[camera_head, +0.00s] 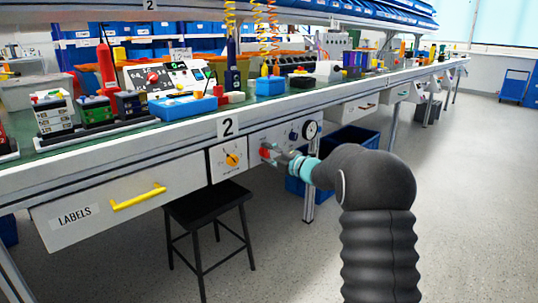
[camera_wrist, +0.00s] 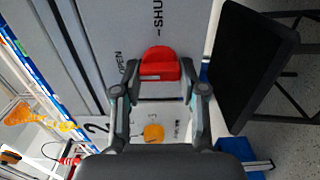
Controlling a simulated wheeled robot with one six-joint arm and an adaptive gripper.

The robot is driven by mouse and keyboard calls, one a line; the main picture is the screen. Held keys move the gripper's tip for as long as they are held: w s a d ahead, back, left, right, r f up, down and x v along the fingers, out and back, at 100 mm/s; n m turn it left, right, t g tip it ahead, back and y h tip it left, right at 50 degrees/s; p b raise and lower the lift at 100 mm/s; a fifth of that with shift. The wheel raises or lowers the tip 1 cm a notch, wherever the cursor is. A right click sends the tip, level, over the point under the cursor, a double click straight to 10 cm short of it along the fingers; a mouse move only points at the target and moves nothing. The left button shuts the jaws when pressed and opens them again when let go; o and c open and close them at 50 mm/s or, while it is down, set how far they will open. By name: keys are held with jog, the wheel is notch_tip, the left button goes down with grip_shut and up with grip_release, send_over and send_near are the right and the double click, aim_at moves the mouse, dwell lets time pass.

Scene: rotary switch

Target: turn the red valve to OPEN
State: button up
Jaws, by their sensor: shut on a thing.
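The red valve (camera_head: 265,150) is on the grey panel (camera_head: 284,133) under the bench edge. It shows larger in the wrist view (camera_wrist: 159,63), where the printed word OPEN (camera_wrist: 122,62) is to its left and SHUT (camera_wrist: 158,22) is above it. My gripper (camera_head: 276,155) reaches the valve from the right in the head view. In the wrist view, its two fingers (camera_wrist: 160,72) are on either side of the red handle, shut on it. The gripper hides part of the valve in the head view, and I cannot tell its exact angle there.
An orange rotary knob (camera_head: 232,160) is on a white plate left of the valve. A round gauge (camera_head: 310,129) is to its right. A black stool (camera_head: 208,205) stands below, and a blue crate (camera_head: 352,138) is under the bench.

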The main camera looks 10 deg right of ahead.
jog(key=o, duration=1.2)
jog(key=shift+c, duration=0.2)
jog(key=v, duration=1.2)
